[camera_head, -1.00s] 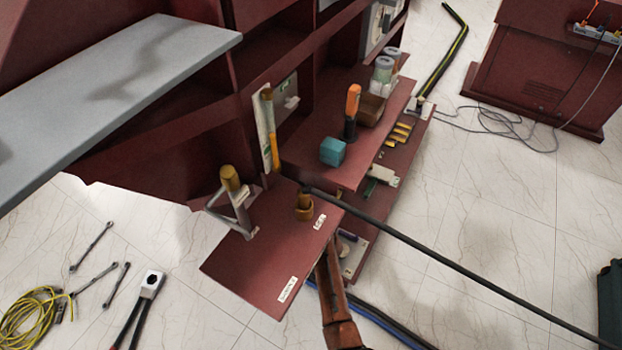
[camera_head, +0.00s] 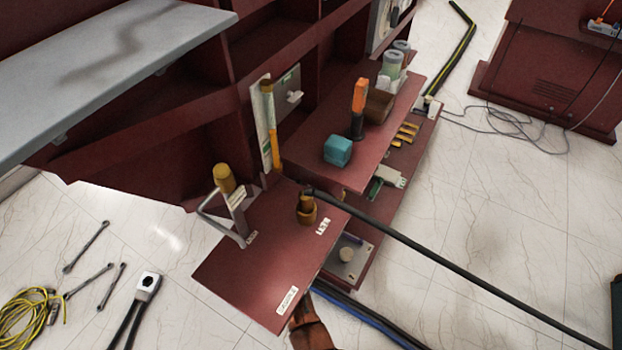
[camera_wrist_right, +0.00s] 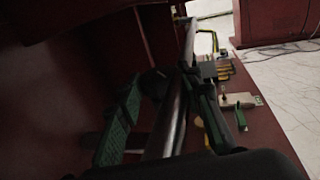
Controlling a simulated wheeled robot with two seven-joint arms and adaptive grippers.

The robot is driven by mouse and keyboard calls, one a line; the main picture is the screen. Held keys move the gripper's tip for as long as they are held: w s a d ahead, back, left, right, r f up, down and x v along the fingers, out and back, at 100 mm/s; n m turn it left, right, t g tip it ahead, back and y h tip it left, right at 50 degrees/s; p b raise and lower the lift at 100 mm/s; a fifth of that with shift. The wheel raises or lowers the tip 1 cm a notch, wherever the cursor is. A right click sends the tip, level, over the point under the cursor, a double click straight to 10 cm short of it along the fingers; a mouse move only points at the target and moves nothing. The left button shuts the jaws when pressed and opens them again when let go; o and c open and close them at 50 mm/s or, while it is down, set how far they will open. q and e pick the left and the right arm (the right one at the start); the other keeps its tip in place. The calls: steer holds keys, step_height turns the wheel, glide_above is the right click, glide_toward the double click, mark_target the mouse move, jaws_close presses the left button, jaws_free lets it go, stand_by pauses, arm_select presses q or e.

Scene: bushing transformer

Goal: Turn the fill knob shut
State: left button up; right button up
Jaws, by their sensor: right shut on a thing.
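I cannot make out for certain which part is the fill knob. A small beige round knob (camera_head: 347,255) stands on a pale plate on the lower shelf, beside the red panel. My right gripper (camera_wrist_right: 165,110) shows in the right wrist view with green ribbed pads. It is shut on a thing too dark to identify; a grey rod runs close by. In the head view only a brown arm link (camera_head: 310,325), apparently mine, shows at the bottom, and the fingers are hidden near the panel's edge. My left gripper is not in view.
The red panel (camera_head: 255,275) carries a brown fitting (camera_head: 306,208) with a black cable (camera_head: 430,245) and a yellow-topped bracket (camera_head: 225,180). A teal block (camera_head: 338,151) and orange-handled tool (camera_head: 359,98) stand on the shelf behind. Tools lie on the floor at left.

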steer(key=o, duration=1.2)
